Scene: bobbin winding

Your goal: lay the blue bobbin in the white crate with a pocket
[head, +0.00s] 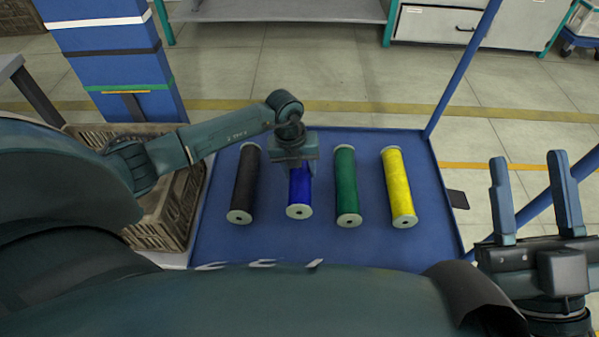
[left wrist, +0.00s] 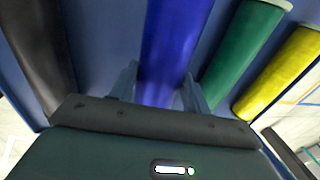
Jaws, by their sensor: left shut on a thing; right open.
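The blue bobbin (head: 300,196) lies in a row with the others on a blue table top, its white end toward me. My left gripper (head: 298,167) is over its far part and hides it there. In the left wrist view the blue bobbin (left wrist: 173,40) runs between the two fingers of my left gripper (left wrist: 160,92), which is shut on it. No lift off the table can be made out. My right gripper (head: 532,205) is open and empty at the right. I cannot make out a white crate with a pocket in either view.
A black bobbin (head: 244,185) lies left of the blue one; green (head: 347,187) and yellow (head: 398,188) bobbins lie to its right. A brown slatted crate (head: 182,218) stands left of the blue table (head: 375,243), partly behind my left arm. Blue posts rise at the table's right side.

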